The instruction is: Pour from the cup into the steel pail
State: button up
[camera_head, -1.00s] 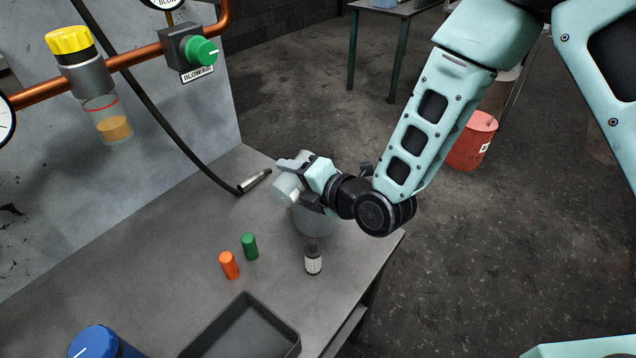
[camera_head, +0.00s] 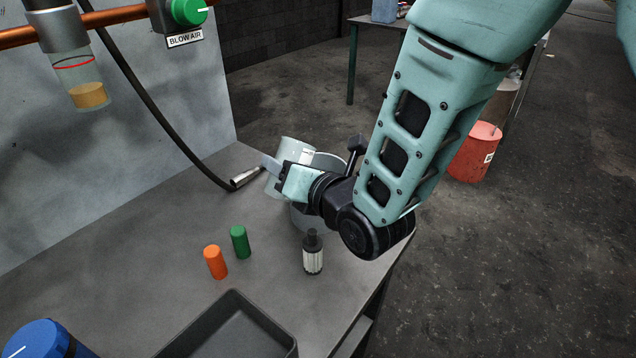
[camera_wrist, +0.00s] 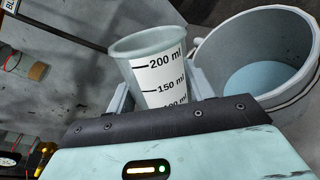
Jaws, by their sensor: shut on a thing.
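My gripper (camera_head: 282,178) is shut on a translucent cup (camera_head: 287,155) with black measuring marks. In the wrist view the cup (camera_wrist: 147,65) stands between the fingers, its open rim clear; I cannot tell how much it holds. In the head view the cup leans, its top to the right. The steel pail (camera_head: 331,163) stands on the bench just right of the cup, partly hidden by my gripper and wrist. In the wrist view the pail (camera_wrist: 207,51) is open, with a pale blue round area inside; I cannot tell whether this is liquid or its bottom.
A black hose with a metal nozzle (camera_head: 245,177) lies left of the cup. A red bucket (camera_head: 474,153) stands on the floor.

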aim_at(273, 182)
jog(key=shift+s+a+f+n+b, duration=0.35)
jog(key=shift+f+n+b, duration=0.05)
jog(key=shift+f, duration=0.1)
jog(key=shift+s+a+r+n, duration=0.1)
jog(key=shift+s+a+n, duration=0.1)
jog(key=shift+n, duration=0.1)
jog(key=shift+s+a+r+n+t, duration=0.1)
jog(key=shift+s+r+n+t, duration=0.1)
jog(key=shift+r+n+t, duration=0.15)
jog(key=shift+s+a+f+n+t+b, duration=0.25)
jog(key=shift+s+a+f+n+b, duration=0.15)
jog(key=shift+n, duration=0.45)
jog(key=shift+s+a+r+n+t, duration=0.15)
jog(key=shift+s+r+n+t, duration=0.25)
jog(key=shift+n, duration=0.4)
jog(key=shift+r+n+p, duration=0.25)
jog(key=shift+n+p, duration=0.15)
jog(key=shift+p, duration=0.45)
